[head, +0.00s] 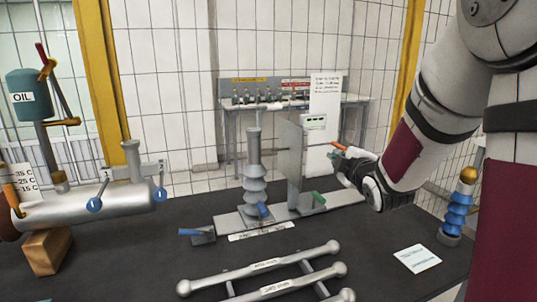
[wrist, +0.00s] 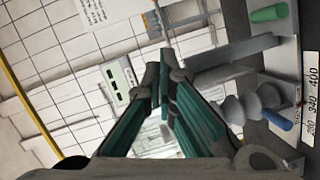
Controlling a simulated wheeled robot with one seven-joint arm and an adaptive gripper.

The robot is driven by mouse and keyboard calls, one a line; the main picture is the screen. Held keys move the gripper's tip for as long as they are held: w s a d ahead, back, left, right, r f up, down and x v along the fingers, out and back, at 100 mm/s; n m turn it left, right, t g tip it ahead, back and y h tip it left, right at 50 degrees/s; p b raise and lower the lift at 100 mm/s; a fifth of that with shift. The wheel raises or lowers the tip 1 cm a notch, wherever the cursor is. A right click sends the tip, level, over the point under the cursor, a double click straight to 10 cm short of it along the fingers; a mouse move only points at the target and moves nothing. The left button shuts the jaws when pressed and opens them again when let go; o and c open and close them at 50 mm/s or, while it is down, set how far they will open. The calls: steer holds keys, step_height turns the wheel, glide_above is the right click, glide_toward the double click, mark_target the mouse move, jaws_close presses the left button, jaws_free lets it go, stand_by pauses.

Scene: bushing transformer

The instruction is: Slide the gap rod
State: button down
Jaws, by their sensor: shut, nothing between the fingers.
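The gap rod is most likely the thin rod with an orange end (head: 339,146) that sticks out to the right of an upright grey plate (head: 291,160) in the head view. My gripper (head: 343,168) is just below and right of that orange end. Whether they touch I cannot tell. In the wrist view my gripper (wrist: 164,72) has its teal-padded fingers shut with nothing between the tips. The plate stands on a grey rail (head: 336,197) beside a ribbed grey bushing (head: 254,170). A small meter (head: 315,122) shows behind the plate. It also shows in the wrist view (wrist: 120,82).
A ribbed blue insulator (head: 458,212) with a gold ball stands at the right. A grey cylinder with blue valves (head: 125,196) and a teal oil pot (head: 28,93) are at the left. Grey bars (head: 262,266) lie in front. A paper card (head: 417,258) lies on dark table.

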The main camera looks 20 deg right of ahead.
steer(key=w+d+f+n+t, duration=0.1)
steer(key=w+d+f, duration=0.1)
steer(key=w+d, duration=0.5)
steer(key=shift+a+p+x, duration=0.3)
steer(key=shift+a+x, duration=0.1)
steer(key=shift+x, duration=1.55)
steer(key=shift+w, duration=0.1)
steer(key=d+b, duration=0.1)
steer(key=d, duration=0.4)
steer(key=shift+w+d+b, duration=0.1)
steer(key=shift+d+b, duration=0.15)
steer(key=shift+b, duration=0.15)
steer(key=shift+a, duration=0.1)
